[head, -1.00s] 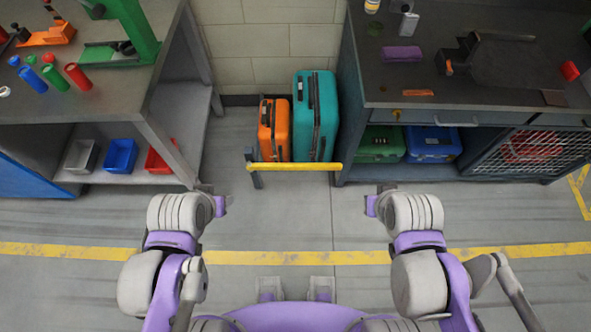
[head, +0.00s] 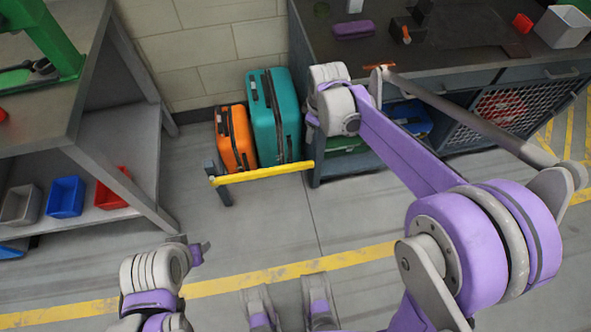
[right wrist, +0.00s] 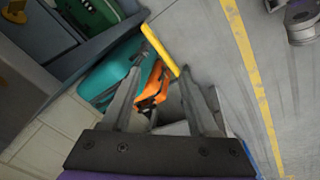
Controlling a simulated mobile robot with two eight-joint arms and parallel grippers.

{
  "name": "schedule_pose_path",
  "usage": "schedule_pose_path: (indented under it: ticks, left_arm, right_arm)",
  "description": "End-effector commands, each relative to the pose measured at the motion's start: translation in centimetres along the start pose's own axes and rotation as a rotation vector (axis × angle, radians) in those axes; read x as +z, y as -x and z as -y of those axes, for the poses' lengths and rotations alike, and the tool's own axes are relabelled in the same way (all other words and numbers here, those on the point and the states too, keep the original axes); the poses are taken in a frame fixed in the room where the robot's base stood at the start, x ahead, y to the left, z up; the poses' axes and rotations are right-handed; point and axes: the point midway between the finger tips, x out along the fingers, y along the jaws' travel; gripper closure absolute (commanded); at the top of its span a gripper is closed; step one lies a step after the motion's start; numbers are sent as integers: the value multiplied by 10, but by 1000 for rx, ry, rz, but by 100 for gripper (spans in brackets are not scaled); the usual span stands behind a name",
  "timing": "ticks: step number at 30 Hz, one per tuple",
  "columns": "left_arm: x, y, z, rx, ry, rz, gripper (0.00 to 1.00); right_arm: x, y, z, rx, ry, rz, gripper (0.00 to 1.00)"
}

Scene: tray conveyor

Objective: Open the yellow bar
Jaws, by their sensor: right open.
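The yellow bar (head: 264,174) runs across the front of the gap between two workbenches, low above the floor. Its left end meets a short grey post (head: 219,184) and its right end reaches the right bench. An orange suitcase (head: 234,138) and a teal suitcase (head: 274,115) stand upright behind it. My right gripper (right wrist: 162,70) is open; in the right wrist view the yellow bar (right wrist: 159,48) appears just beyond its fingertips, apparently not gripped. In the head view the right arm's end is above the bar's right end. My left gripper (head: 200,251) is low at the left; its jaws are unclear.
The right bench (head: 480,82) has a mesh-fronted cabinet and stored cases below. The left bench (head: 125,120) holds a red bin (head: 112,195) and a blue bin (head: 66,197) on its lower shelf. The floor in front of the bar is clear, with a yellow line (head: 290,268).

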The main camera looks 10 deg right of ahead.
Motion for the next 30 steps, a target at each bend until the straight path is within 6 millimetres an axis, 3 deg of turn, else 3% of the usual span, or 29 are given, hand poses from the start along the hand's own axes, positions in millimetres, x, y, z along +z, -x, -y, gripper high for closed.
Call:
schedule_pose_path:
  ticks: [1, 5, 12, 15, 19, 30]
  left_arm:
    - [8, -18, 0, 0, 0, 7, 50]
    - [18, -46, 0, 0, 0, 17, 50]
    - [34, -97, 0, 0, 0, 34, 50]
    - [38, -111, 0, 0, 0, 38, 50]
    - [40, -120, 0, 0, 0, 40, 50]
    - [43, -129, 0, 0, 0, 41, 50]
  right_arm:
    - [-10, -37, -9, -16, 57, 13, 40]
    - [-32, -111, -27, -57, 219, 41, 40]
    - [-58, -260, -45, -141, 510, 74, 40]
    - [-62, -308, -46, -170, 607, 79, 40]
    - [-64, -344, -46, -192, 686, 81, 40]
    - [-60, -388, -40, -203, 723, 82, 40]
